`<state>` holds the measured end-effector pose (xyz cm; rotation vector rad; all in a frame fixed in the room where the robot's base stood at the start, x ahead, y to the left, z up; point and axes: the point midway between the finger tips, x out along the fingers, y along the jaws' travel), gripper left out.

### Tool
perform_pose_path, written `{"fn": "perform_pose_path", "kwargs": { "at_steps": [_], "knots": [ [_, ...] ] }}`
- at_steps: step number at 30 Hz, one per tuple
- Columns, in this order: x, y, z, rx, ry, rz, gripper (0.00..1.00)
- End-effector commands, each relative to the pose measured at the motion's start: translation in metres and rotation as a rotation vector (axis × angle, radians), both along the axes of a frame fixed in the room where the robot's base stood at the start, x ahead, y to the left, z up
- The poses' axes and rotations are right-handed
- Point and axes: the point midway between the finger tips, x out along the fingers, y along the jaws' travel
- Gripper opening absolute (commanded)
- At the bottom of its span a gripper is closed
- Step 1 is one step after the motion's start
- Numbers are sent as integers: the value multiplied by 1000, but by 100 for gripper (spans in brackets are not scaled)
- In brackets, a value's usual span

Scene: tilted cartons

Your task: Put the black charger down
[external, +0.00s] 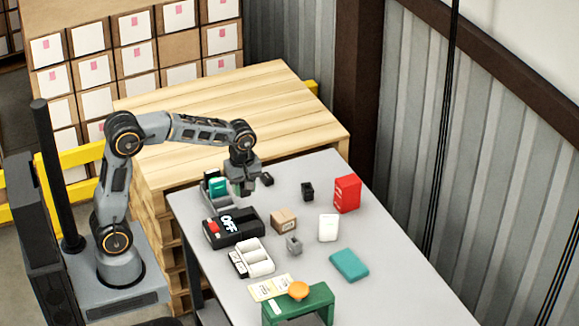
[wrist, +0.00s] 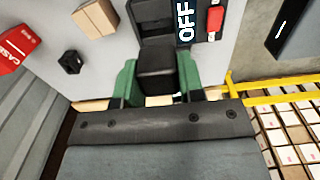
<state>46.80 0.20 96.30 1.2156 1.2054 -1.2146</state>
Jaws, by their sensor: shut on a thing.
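My gripper (wrist: 157,82) has green fingers closed on both sides of a black block, the black charger (wrist: 157,68), in the wrist view. In the external view my gripper (external: 242,187) is over the back left part of the grey table (external: 320,270), and the charger cannot be made out clearly between its fingers. From these views I cannot tell whether the charger touches the table.
A cardboard box (external: 284,219), white item (external: 328,228), red carton (external: 346,193) and teal block (external: 349,265) stand rightward. A green stand (external: 300,303) is in front.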

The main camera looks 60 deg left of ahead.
Motion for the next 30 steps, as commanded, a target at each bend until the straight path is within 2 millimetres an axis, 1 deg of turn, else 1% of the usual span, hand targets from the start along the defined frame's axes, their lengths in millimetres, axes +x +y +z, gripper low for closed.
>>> {"fn": "perform_pose_path", "kwargs": {
  "at_steps": [1,6,8,12,15,18,26,28,30],
  "knots": [
    [12,1,-7,0,5,6,12],
    [57,1,-26,0,3,8,12],
    [71,1,-33,0,3,8,12],
    [92,2,-59,0,3,8,12],
    [103,2,-71,0,2,8,12],
    [111,2,-80,0,0,8,12],
    [118,2,-88,0,-1,8,12],
    [121,2,-93,0,0,8,12],
    [121,2,-102,0,3,8,12]
  ]
}}
